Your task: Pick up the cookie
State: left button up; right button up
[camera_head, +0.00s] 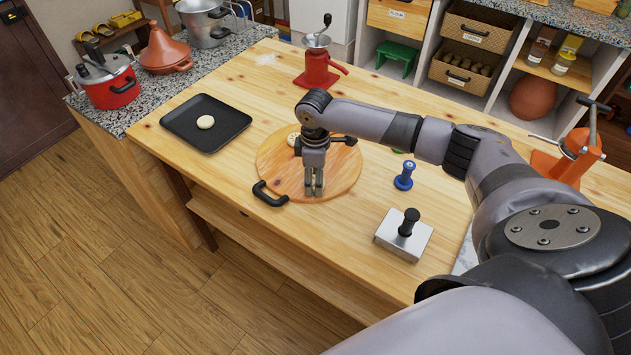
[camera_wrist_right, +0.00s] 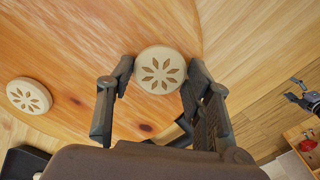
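My right gripper (camera_head: 314,190) points down over the round wooden board (camera_head: 345,180), near its black handle (camera_head: 270,194). In the right wrist view its fingers (camera_wrist_right: 160,72) are apart, one on each side of a round pale cookie (camera_wrist_right: 160,70) with a flower pattern. The gaps there look very small, and I cannot tell whether the fingers touch it. A second patterned cookie (camera_wrist_right: 28,95) lies to the left in that view. In the head view a cookie (camera_head: 293,139) shows on the board, partly behind my arm. A plain pale cookie (camera_head: 205,121) lies on the black tray (camera_head: 176,121).
A blue-handled tool (camera_head: 404,176) and a metal block with a black knob (camera_head: 403,236) stand right of the board. A red grinder (camera_head: 318,70) stands behind it and an orange press (camera_head: 566,160) at the far right. The table's front left strip is clear.

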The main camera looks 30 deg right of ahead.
jog(key=c, duration=0.5)
jog(key=shift+o, duration=0.2)
jog(key=shift+r, duration=0.1)
